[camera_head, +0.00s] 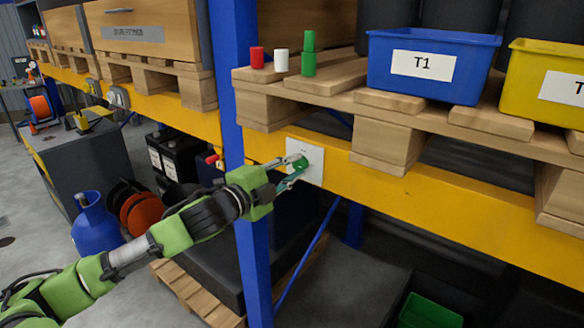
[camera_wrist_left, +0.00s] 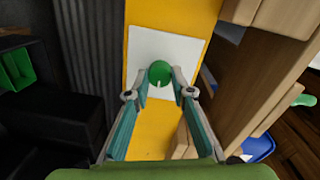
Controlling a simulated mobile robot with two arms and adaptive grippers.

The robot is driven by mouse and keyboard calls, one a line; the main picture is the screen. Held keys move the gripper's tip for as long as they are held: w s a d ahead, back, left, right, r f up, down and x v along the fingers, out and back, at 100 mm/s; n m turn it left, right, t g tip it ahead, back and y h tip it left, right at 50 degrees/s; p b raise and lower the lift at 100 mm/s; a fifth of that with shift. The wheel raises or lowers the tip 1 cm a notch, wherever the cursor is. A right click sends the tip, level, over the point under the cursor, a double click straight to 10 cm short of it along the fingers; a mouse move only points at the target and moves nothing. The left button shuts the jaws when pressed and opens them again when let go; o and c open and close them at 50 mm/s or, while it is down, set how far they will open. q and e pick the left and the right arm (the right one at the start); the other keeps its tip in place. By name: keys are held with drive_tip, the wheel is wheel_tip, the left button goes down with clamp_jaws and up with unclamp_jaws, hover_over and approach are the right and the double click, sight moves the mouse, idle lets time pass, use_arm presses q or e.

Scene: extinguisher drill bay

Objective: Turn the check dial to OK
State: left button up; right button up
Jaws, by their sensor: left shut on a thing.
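The check dial (camera_wrist_left: 160,72) is a round green knob with a pale pointer mark, on a white plate (camera_wrist_left: 188,52) fixed to the yellow shelf beam. In the head view the dial (camera_head: 300,162) is partly covered by my gripper, and the plate (camera_head: 318,160) shows around it. My left gripper (camera_head: 293,172) is at the plate with its two fingers on either side of the dial, shut on it. The wrist view shows the left fingertips (camera_wrist_left: 160,84) against the dial's sides. Lettering on the plate is too small to read. My right gripper is not in view.
A blue upright post (camera_head: 232,100) stands just left of the plate. Above the beam, a wooden pallet (camera_head: 385,145) carries a blue bin (camera_head: 430,68) marked T1, a yellow bin (camera_head: 545,85) and small red, white and green cylinders. A blue gas bottle (camera_head: 95,228) stands on the floor.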

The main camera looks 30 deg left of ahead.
use_arm(q)
drive_tip(key=shift+m, duration=0.4)
drive_tip(key=o, duration=1.1)
drive_tip(key=shift+s+f, duration=0.1)
drive_tip(key=shift+s, duration=0.7)
drive_tip(key=s, duration=1)
drive_tip(key=shift+s+a+r, duration=0.15)
drive_tip(key=shift+a+r, duration=0.2)
drive_tip(key=shift+r, duration=0.05)
drive_tip(key=shift+a, duration=0.1)
